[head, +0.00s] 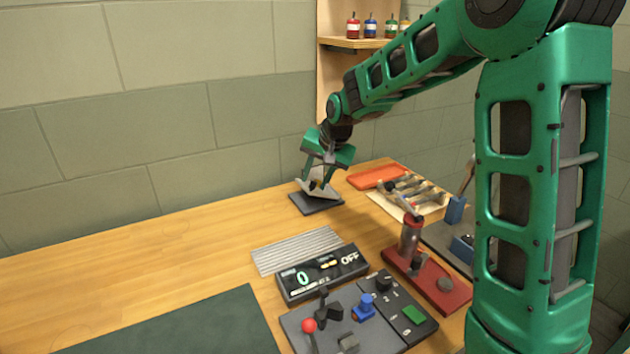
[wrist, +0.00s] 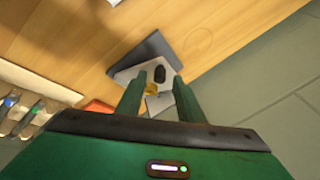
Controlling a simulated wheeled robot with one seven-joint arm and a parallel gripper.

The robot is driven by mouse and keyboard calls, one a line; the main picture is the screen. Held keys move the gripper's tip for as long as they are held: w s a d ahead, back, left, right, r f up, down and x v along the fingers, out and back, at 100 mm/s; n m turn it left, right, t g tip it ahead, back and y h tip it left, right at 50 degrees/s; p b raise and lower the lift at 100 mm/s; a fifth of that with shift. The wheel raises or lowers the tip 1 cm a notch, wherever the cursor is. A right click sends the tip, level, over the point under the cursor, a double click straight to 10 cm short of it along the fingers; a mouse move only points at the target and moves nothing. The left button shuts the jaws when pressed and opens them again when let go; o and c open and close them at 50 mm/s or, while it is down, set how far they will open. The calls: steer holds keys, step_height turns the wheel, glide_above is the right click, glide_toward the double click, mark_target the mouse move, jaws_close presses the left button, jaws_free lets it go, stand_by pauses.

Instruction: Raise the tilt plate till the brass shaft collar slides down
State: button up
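The tilt plate (head: 327,193) is a pale grey plate on a dark base (head: 303,204) near the table's back edge in the head view. It also shows in the wrist view (wrist: 126,75), with a black knob (wrist: 159,73) on it. A small brass piece (wrist: 152,88), probably the shaft collar, shows between my fingers and is partly hidden. My gripper (head: 320,184) is over the plate, pointing down. In the wrist view its two fingers (wrist: 159,86) are apart, either side of the knob and brass piece, with no visible grip. The plate's exact angle is hard to tell.
A ribbed grey mat (head: 296,250), a display box reading 0 and OFF (head: 322,275) and a lever panel (head: 340,325) stand nearer. A red-based stand (head: 425,280), a tool tray (head: 412,195) and an orange tray (head: 377,177) lie right.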

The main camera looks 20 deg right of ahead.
steer(key=v, duration=1)
steer(key=shift+w, duration=0.1)
